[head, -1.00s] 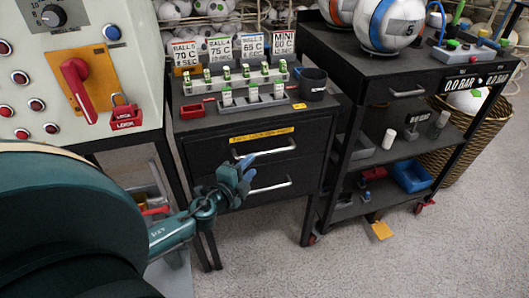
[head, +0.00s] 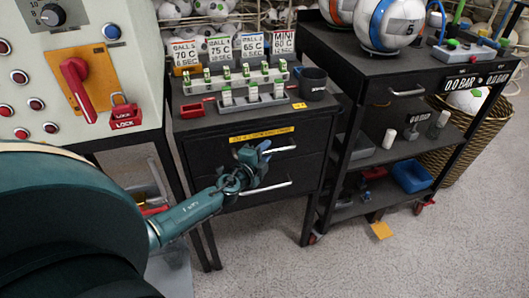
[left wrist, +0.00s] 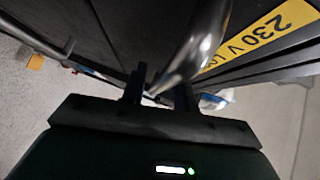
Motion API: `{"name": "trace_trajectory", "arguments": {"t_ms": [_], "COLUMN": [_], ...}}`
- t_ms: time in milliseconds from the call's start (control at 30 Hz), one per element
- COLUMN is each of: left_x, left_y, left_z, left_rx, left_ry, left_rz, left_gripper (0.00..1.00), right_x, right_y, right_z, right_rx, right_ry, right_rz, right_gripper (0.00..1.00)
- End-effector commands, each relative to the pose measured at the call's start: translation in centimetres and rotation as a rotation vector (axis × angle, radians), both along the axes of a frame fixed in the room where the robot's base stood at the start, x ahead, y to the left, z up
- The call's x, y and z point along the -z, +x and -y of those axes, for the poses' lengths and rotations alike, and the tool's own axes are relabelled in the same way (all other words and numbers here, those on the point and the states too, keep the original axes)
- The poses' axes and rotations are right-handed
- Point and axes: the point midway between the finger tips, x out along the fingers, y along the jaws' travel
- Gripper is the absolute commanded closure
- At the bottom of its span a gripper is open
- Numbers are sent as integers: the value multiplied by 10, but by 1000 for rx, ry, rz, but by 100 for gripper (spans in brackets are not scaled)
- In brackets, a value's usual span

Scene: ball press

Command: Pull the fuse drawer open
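The fuse drawer (head: 308,137) is the black upper drawer of the small cabinet, with a yellow label (head: 262,135) and a silver bar handle (head: 283,150). Its front looks flush with the cabinet. My left gripper (head: 256,155) is at this handle in the head view and hides its left part. In the left wrist view the gripper (left wrist: 160,93) has its two dark fingers apart, with the shiny handle (left wrist: 200,40) reaching between them. I cannot tell whether the fingers touch it. The label (left wrist: 262,36) shows close by. My right gripper is not in view.
A lower drawer handle (head: 265,188) sits just below my left gripper. A black cart (head: 400,127) stands at right. The floor in front is clear.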

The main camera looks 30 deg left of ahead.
Motion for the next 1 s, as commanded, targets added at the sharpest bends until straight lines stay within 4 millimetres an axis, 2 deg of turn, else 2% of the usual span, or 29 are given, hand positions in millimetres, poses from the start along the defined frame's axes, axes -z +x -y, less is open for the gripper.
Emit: {"name": "trace_trajectory", "arguments": {"t_ms": [33,333,767,1000], "left_x": [0,0,0,1], "left_y": [0,0,-1,-6], "left_z": [0,0,0,6], "left_rx": [0,0,0,1], "left_ry": [0,0,0,-3], "left_rz": [0,0,0,-2], "left_gripper": [75,99,100,100], "right_x": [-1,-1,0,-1], "right_y": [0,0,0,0], "right_z": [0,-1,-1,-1], "right_rx": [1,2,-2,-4], "right_ry": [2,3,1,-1], "right_rz": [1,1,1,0], "right_gripper": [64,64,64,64]}}
